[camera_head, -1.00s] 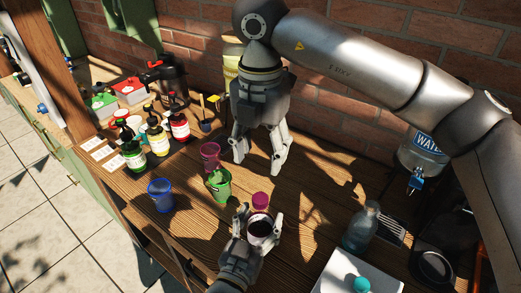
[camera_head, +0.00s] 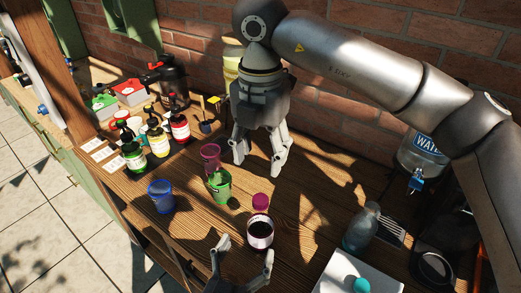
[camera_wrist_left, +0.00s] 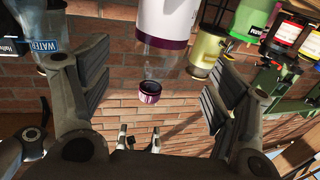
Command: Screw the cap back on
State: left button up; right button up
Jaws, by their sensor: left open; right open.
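My right gripper (camera_head: 259,162) is open and empty, fingers pointing down, behind the cap. It also shows small in the left wrist view (camera_wrist_left: 138,140).
Green (camera_head: 219,187), pink (camera_head: 210,157) and blue (camera_head: 161,196) cups stand left of the jar. Several pump bottles (camera_head: 157,142) are farther left. A brick wall closes the back.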

pick_arm(q)
jog(key=shift+v, duration=1.75)
